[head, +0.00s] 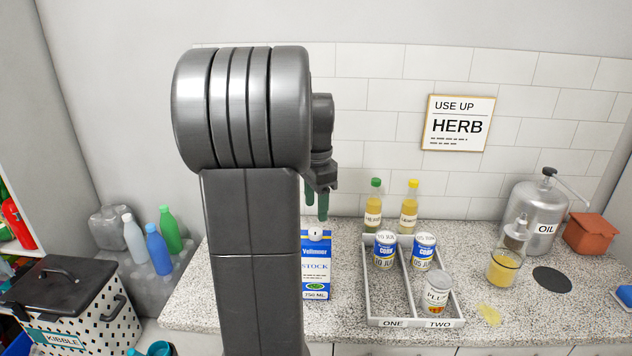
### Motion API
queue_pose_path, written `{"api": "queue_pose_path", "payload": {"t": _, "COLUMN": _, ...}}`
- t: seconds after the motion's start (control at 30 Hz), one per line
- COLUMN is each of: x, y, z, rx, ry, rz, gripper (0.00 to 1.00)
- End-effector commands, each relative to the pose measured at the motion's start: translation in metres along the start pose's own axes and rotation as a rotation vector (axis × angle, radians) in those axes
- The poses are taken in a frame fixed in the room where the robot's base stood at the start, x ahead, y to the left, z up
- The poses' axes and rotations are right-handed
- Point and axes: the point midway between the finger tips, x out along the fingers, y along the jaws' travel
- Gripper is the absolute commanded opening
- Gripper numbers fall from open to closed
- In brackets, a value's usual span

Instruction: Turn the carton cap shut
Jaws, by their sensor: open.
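A blue and white stock carton (316,268) stands upright on the speckled counter, its left side partly hidden by my arm. A small white cap (316,232) is on its top. My gripper (317,212) has green fingers and is open just above the cap. I cannot tell whether the fingers touch the cap or are apart from it. How far the cap is turned is too small to tell.
Right of the carton, a grey tray (393,322) marked ONE and TWO holds several cans. Two bottles (410,203) stand behind it. An oil dispenser (538,215) and a jug (503,270) stand further right. A yellow spill (489,314) lies on the counter (548,325).

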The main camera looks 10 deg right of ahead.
Motion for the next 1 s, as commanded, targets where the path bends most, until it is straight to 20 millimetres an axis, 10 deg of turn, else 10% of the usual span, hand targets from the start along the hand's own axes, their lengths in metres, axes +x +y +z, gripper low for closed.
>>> {"api": "queue_pose_path", "payload": {"t": 0.4, "x": -0.067, "y": 0.0, "z": 0.0, "rx": 0.0, "ry": 0.0, "rz": 0.0, "gripper": 0.52}}
{"api": "queue_pose_path", "payload": {"t": 1.0, "x": -0.056, "y": 0.0, "z": 0.0, "rx": 0.0, "ry": -0.001, "rz": 0.003, "gripper": 0.52}}
